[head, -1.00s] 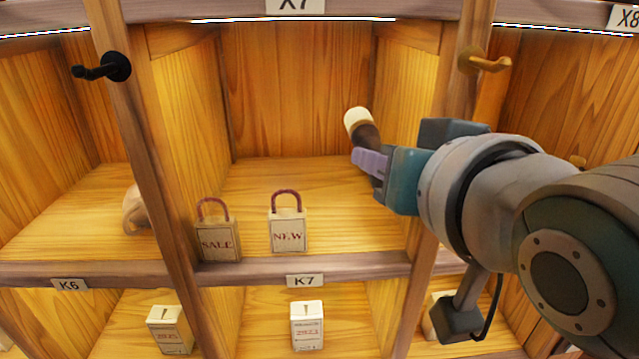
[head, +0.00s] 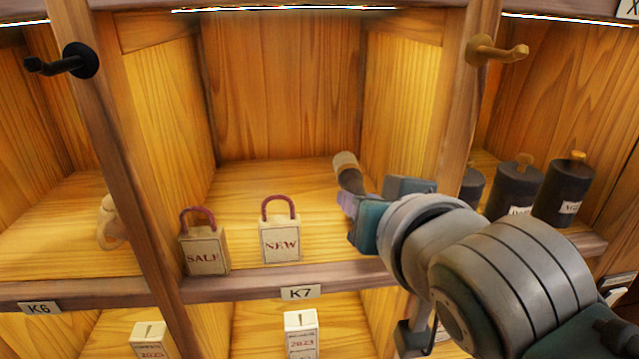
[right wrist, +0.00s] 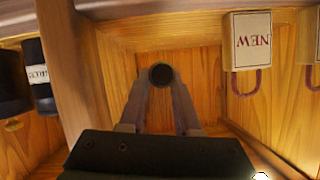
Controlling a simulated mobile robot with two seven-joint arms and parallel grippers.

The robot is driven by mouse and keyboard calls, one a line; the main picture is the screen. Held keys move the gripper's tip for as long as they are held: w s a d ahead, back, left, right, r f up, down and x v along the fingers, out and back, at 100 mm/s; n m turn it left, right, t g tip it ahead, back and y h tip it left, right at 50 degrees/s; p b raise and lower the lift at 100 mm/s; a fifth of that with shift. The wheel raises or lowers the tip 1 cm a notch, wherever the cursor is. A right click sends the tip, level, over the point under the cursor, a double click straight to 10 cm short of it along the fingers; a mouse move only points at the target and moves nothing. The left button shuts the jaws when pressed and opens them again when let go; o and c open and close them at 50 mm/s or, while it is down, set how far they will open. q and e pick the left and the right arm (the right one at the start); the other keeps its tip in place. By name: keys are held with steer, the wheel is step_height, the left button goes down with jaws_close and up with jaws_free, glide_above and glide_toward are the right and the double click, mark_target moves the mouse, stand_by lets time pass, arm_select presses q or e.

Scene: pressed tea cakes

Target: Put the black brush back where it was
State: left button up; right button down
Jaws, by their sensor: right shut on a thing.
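My right gripper (head: 352,208) reaches into the K7 compartment from the right. It is shut on the brush (head: 347,172), which looks dark brown with a paler tan tip and points up and slightly left. In the right wrist view the fingers (right wrist: 161,90) hold the brush, seen as a dark round end (right wrist: 161,74). The brush is in front of the compartment's right part; whether it touches the shelf floor I cannot tell. A black hook (head: 78,62) on the left post and a tan hook (head: 500,50) on the right post hang empty. My left gripper is not in view.
SALE (head: 202,252) and NEW (head: 281,240) tag blocks stand at the K7 shelf's front, left and middle. Dark canisters (head: 515,188) stand in the compartment to the right. A pale curved object (head: 110,222) sits in K6. The back of K7 is clear.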

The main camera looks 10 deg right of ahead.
step_height(320, 180, down, 3)
steer(key=shift+r, duration=0.1)
steer(key=shift+f, duration=0.4)
steer(key=shift+f, duration=0.2)
steer(key=c, duration=0.6)
jaws_free()
